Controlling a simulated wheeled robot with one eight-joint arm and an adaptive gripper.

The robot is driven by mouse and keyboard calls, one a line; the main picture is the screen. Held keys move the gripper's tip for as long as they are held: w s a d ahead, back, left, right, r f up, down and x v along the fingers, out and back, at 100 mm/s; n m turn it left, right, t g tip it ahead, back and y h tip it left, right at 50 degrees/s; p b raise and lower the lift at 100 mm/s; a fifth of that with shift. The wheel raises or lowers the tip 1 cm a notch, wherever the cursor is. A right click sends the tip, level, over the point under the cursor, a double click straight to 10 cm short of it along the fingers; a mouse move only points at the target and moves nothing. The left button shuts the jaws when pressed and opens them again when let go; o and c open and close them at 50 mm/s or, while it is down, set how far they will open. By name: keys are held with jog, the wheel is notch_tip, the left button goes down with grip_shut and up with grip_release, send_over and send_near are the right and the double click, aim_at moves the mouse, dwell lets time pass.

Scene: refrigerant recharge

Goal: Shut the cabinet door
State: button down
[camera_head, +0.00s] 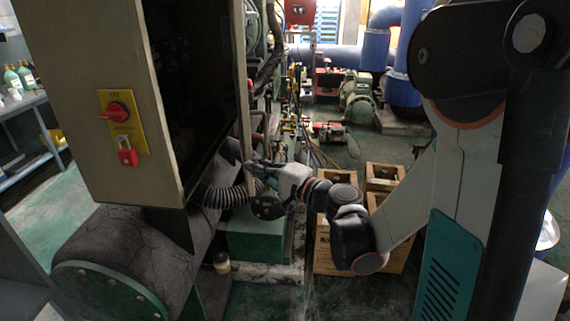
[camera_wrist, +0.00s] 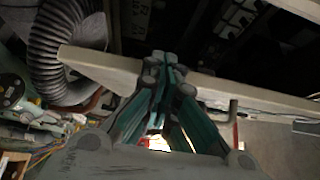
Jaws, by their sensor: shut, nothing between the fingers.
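The grey-beige cabinet (camera_head: 110,180) stands at the left of the head view, with its dark interior open to the right. Its door (camera_head: 242,90) stands open, seen nearly edge-on as a narrow upright strip. My gripper (camera_head: 255,168) is at the door's lower end, partly hard to make out there. In the wrist view the door's pale edge (camera_wrist: 270,96) crosses the picture on a slant. My gripper (camera_wrist: 165,62) has its fingers shut and empty, overlapping that edge. I cannot tell whether they touch it.
A red rotary switch (camera_head: 117,112) and red padlock (camera_head: 127,152) are on the cabinet's side. A ribbed hose (camera_head: 225,196) runs below the door and shows in the wrist view (camera_wrist: 52,45). Wooden crates (camera_head: 382,185) stand behind my arm. Pipes and machinery fill the back.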

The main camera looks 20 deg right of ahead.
jog(key=w+a, duration=0.3)
jog(key=a, duration=0.8)
jog(key=shift+w+a, duration=0.2)
jog(key=shift+w, duration=0.1)
